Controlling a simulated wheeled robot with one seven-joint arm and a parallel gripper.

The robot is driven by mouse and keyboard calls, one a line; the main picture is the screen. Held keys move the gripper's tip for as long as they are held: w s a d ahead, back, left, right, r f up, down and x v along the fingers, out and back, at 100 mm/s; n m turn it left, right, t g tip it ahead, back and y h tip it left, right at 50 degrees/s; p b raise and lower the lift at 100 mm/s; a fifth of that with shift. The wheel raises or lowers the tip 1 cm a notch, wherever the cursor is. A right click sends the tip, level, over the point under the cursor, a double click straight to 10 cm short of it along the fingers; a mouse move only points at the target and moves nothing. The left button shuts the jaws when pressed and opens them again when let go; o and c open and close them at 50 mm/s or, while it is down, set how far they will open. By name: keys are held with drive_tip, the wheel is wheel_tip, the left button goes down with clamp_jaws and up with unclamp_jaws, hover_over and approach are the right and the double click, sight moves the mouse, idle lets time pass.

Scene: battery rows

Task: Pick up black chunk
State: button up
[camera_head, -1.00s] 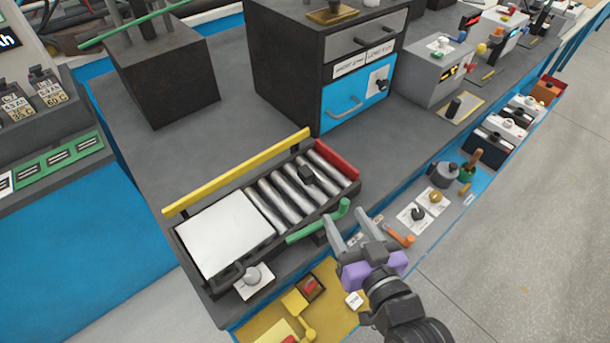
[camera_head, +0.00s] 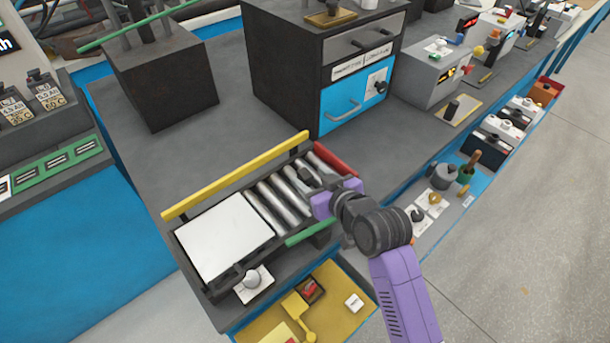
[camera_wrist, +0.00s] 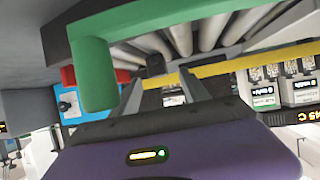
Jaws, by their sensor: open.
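The black chunk (camera_head: 304,174) is a small dark block on the metal rollers of the conveyor, towards its red end. In the wrist view the black chunk (camera_wrist: 155,64) shows just beyond and between my fingertips, against the rollers. My gripper (camera_wrist: 160,77) is open and empty, its two grey fingers apart and pointing at the chunk. In the head view my gripper (camera_head: 312,187) is over the rollers; its purple body and wrist partly hide the fingers. I cannot tell how large the gap to the chunk is.
The conveyor has a yellow rail (camera_head: 238,175), a red end bar (camera_head: 335,160) and a white plate (camera_head: 223,236). A green handle (camera_wrist: 95,75) is close to my gripper in the wrist view. A drawer cabinet (camera_head: 285,75) stands behind.

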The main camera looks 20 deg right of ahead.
sight(306, 174)
drive_tip(key=shift+p+x, duration=0.35)
drive_tip(key=shift+x, duration=1.75)
drive_tip(key=shift+d, duration=0.1)
clamp_jaws()
